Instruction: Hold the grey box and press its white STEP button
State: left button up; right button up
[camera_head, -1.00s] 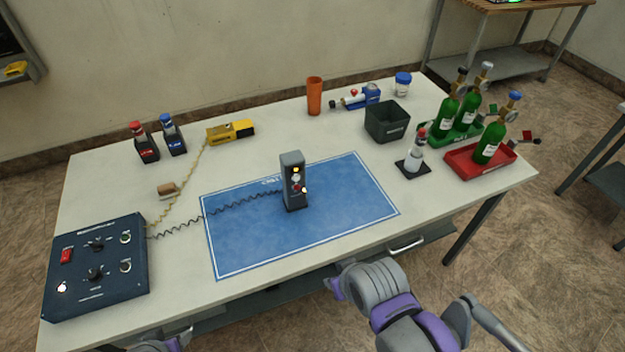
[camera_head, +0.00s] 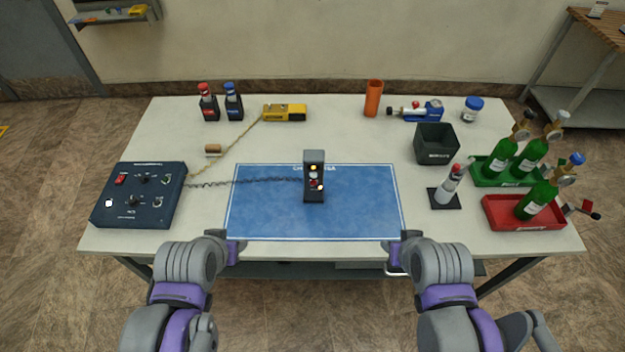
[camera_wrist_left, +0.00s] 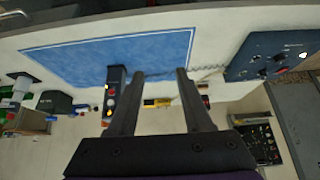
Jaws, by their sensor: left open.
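The grey box (camera_head: 314,178) stands upright on the blue mat (camera_head: 360,210), a dark coiled cord running left from it. Its front carries small yellow, red and white round parts; which one is STEP is too small to read. The box also shows in the left wrist view (camera_wrist_left: 114,84), partly behind a finger. My left gripper (camera_wrist_left: 158,72) is open and empty, in front of the table and apart from the box. In the head view my left gripper (camera_head: 236,246) is at the mat's near left corner. My right gripper (camera_head: 392,248) is at the near right corner; its jaws are unclear.
A dark control panel (camera_head: 140,194) sits at the left, joined to the cord. A black bin (camera_head: 436,143), a small bottle on a black base (camera_head: 447,190), a green tray (camera_head: 483,172) and a red tray (camera_head: 500,218) with green bottles stand right. The mat around the box is clear.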

pick_arm(q)
jog(key=shift+w, duration=0.5)
pick_arm(e)
jog(key=shift+w, duration=0.5)
